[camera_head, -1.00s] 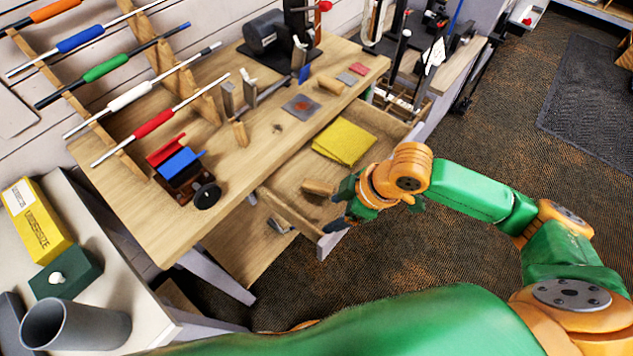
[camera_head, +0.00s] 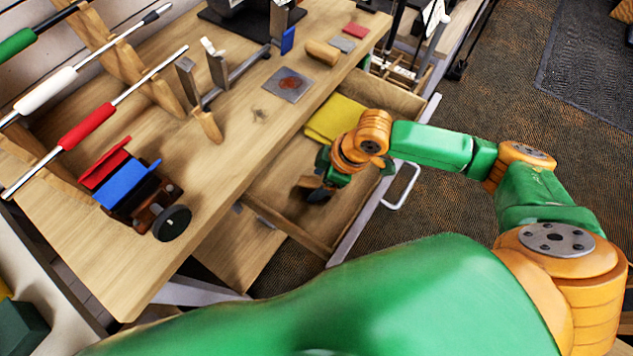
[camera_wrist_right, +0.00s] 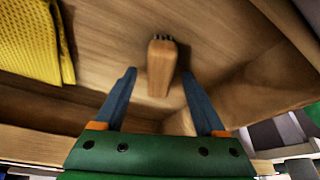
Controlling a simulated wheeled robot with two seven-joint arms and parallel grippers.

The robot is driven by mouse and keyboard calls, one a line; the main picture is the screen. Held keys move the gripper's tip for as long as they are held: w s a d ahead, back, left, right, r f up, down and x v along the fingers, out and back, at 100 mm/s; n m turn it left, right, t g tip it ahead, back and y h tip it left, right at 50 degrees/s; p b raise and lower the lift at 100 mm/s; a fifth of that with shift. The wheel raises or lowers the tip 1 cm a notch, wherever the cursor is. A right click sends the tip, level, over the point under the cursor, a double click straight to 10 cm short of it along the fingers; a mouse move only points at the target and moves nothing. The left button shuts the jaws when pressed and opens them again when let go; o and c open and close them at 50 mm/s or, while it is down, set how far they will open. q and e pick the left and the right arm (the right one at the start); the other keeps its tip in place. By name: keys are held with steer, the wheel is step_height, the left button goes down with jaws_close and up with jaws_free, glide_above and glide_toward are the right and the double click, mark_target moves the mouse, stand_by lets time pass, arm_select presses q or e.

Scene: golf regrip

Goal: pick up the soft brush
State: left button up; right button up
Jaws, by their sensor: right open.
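The soft brush (camera_wrist_right: 161,66) shows in the right wrist view as a wooden block with short dark bristles at its far end. It lies in the open wooden drawer (camera_head: 290,215). My right gripper (camera_wrist_right: 158,78) is open, with its two dark fingers on either side of the brush's near part and visible gaps between. In the head view my right gripper (camera_head: 318,186) is over the drawer and mostly hides the brush. My left gripper is not in view.
A yellow cloth (camera_head: 335,116) lies in the drawer's far part and also shows in the wrist view (camera_wrist_right: 30,40). The drawer walls stand close around the gripper. The workbench (camera_head: 225,165) beside it holds a vise (camera_head: 145,200), tools and several club shafts.

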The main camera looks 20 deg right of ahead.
steer(key=shift+w+a+f, duration=0.1)
steer(key=shift+a+f, duration=0.1)
steer(key=shift+f, duration=0.35)
jaws_close()
